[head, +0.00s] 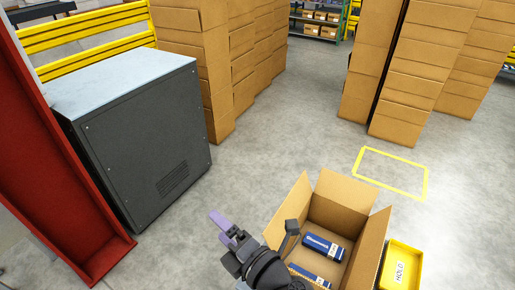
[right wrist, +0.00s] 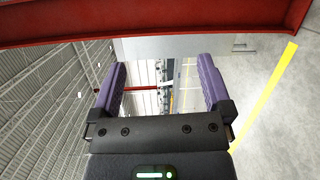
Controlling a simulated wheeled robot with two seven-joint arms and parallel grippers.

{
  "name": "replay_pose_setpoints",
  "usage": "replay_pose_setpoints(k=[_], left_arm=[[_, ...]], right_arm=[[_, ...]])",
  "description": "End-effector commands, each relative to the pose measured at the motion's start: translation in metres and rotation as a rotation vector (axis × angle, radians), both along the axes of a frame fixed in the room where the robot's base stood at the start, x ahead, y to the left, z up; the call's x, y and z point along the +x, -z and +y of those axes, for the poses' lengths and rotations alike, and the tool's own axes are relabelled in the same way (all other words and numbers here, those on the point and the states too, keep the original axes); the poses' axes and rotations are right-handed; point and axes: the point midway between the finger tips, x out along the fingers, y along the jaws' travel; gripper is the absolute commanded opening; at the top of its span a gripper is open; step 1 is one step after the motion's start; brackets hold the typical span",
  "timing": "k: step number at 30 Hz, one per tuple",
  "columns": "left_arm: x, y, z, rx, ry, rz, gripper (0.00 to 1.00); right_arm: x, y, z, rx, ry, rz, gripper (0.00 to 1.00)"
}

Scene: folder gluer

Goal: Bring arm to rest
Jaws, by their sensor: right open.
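My right gripper (head: 226,228) is in the lower middle of the head view, left of and in front of an open cardboard box. In the right wrist view its two purple fingers (right wrist: 160,88) stand wide apart with nothing between them. The gripper is open and empty. My right arm covers part of the box's near left side. My left gripper does not show in either view.
The open cardboard box (head: 368,236) holds blue packets (head: 322,247). A yellow HOLD bin (head: 412,262) stands right of it. A dark grey cabinet (head: 145,140) and red column (head: 55,150) stand left. Stacked cartons (head: 420,70) stand behind. Floor around the yellow outline (head: 390,157) is clear.

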Motion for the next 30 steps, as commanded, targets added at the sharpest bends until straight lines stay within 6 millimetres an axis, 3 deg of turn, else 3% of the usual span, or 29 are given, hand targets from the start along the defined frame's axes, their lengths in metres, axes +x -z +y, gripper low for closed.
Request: replay_pose_setpoints(k=[1, 2, 3, 6, 9, 12, 17, 18, 26, 29, 30], left_arm=[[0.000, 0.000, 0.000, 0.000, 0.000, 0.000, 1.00], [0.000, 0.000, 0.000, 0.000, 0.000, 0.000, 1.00], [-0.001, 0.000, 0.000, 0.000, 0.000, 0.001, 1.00], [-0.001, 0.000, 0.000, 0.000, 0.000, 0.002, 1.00], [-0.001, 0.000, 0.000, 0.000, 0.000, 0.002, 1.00], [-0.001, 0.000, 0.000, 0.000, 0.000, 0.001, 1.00], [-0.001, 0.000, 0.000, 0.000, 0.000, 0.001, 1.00], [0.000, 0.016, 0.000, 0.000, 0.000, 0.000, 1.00], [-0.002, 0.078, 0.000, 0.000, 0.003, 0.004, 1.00], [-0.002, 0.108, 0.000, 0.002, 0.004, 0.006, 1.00], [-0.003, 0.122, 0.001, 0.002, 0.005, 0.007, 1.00]], right_arm=[[0.009, -0.012, -0.029, 0.218, 0.246, 0.184, 1.00], [0.013, -0.011, -0.052, 0.334, 0.399, 0.306, 1.00], [0.012, -0.003, -0.082, 0.461, 0.580, 0.460, 1.00], [-0.013, 0.025, -0.137, 0.657, 0.908, 0.774, 1.00], [-0.051, 0.049, -0.170, 0.766, 1.138, 1.023, 1.00], [-0.093, 0.065, -0.191, 0.832, 1.318, 1.235, 1.00], [-0.164, 0.073, -0.210, 0.876, 1.547, 1.534, 1.00], [-0.160, 0.100, -0.209, 0.866, 1.550, 1.539, 1.00], [-0.154, 0.240, -0.208, 0.820, 1.575, 1.561, 1.00], [-0.160, 0.305, -0.209, 0.797, 1.588, 1.575, 1.00], [-0.164, 0.336, -0.209, 0.787, 1.594, 1.580, 1.00]])
